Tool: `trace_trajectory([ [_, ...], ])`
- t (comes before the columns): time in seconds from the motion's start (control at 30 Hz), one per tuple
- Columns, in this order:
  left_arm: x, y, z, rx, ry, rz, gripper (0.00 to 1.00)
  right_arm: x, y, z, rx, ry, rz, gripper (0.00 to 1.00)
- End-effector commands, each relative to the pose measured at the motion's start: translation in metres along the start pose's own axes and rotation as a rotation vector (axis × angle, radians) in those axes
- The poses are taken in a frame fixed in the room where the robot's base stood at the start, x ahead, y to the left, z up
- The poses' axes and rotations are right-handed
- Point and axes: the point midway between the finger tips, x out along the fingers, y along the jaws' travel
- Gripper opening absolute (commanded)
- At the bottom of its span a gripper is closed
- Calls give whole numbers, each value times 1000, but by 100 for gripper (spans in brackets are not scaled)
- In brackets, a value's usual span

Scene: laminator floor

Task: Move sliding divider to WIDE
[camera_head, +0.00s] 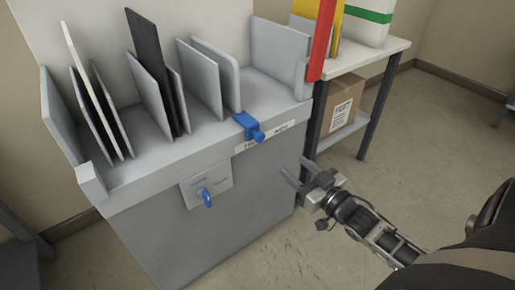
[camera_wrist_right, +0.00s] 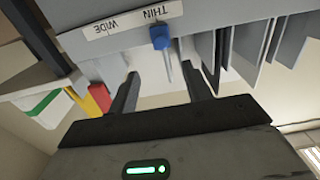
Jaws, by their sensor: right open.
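The sliding divider's blue handle (camera_head: 248,126) sits on the front top edge of the grey cabinet (camera_head: 150,240), at the THIN end of a white label strip (camera_head: 272,134); WIDE is to its right. In the right wrist view, upside down, the blue handle (camera_wrist_right: 159,36) is beside THIN, with WIDE farther left on the label (camera_wrist_right: 125,27). My right gripper (camera_head: 291,166) is open and empty, in front of the cabinet, right of and below the handle, not touching it. Its fingers (camera_wrist_right: 161,78) also show in the wrist view. My left gripper is out of view.
Several upright grey, white and black plates (camera_head: 150,70) stand on the cabinet top. At right is a table (camera_head: 372,56) with red and yellow binders and a cardboard box (camera_head: 347,104) below. Floor at right is clear.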

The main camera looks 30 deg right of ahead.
Motion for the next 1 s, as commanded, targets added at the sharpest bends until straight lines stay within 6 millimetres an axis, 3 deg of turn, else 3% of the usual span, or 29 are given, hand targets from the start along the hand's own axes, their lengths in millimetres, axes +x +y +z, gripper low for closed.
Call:
trace_trajectory([
  [0.17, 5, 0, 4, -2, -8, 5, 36, 27, 1, -3, -1, 9, -1, 49],
  [0.6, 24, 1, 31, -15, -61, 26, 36, 120, 0, -2, 0, 6, -1, 49],
  [0.8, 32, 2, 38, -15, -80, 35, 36, 146, 0, -1, -1, 2, 0, 49],
  [1.0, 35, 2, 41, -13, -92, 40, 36, 155, 0, -2, 0, 1, -1, 49],
])
